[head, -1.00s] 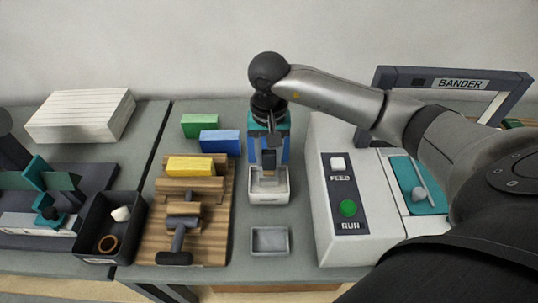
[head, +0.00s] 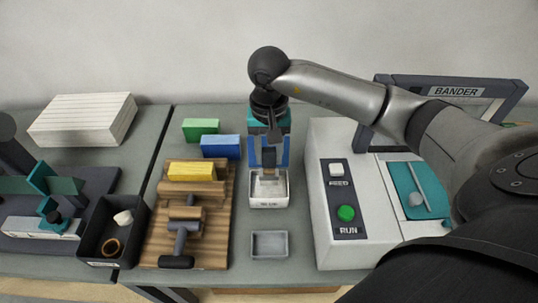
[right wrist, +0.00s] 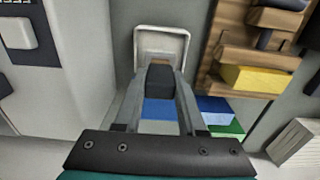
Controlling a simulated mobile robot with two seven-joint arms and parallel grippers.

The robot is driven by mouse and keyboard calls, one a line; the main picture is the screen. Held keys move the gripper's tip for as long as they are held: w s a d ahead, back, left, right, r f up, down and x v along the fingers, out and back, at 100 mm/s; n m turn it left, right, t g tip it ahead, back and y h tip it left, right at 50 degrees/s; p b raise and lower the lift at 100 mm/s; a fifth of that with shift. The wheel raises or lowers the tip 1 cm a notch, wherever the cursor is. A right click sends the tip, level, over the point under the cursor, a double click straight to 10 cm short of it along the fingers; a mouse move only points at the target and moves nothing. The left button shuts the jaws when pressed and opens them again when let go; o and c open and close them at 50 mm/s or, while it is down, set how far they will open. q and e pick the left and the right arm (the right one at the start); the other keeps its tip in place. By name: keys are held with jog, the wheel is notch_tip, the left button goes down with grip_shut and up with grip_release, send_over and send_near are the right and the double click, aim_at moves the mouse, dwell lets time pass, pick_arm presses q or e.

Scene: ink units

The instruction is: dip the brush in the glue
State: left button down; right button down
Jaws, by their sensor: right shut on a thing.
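My right gripper (head: 268,158) is shut on the brush (head: 268,163), whose dark handle (right wrist: 160,80) shows between the grey fingers in the right wrist view. The brush points down over the white glue tray (head: 269,203), and its lower end appears within the tray's rim. I cannot tell whether the bristles touch the glue. The tray also shows in the right wrist view (right wrist: 187,42), beyond the fingers. My left gripper is not in view.
A wooden rack (head: 213,245) with a yellow block (head: 192,172) stands left of the tray; green (head: 201,129) and blue (head: 220,146) blocks lie behind. A small grey tray (head: 269,258) is in front. A machine with FEED and RUN buttons (head: 346,213) stands close on the right.

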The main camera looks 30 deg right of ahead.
jog(key=shift+r+p, duration=1.1)
jog(key=shift+r, duration=1.1)
notch_tip(320, 180, up, 7)
jog(key=p, duration=0.3)
jog(key=s+a+f+n+b, duration=0.5)
jog(key=a+f+n+b, duration=0.1)
jog(key=b, duration=0.5)
jog(key=a+f, duration=0.1)
jog(key=a, duration=0.1)
jog(key=shift+s+a, duration=0.25)
jog(key=shift+a, duration=0.05)
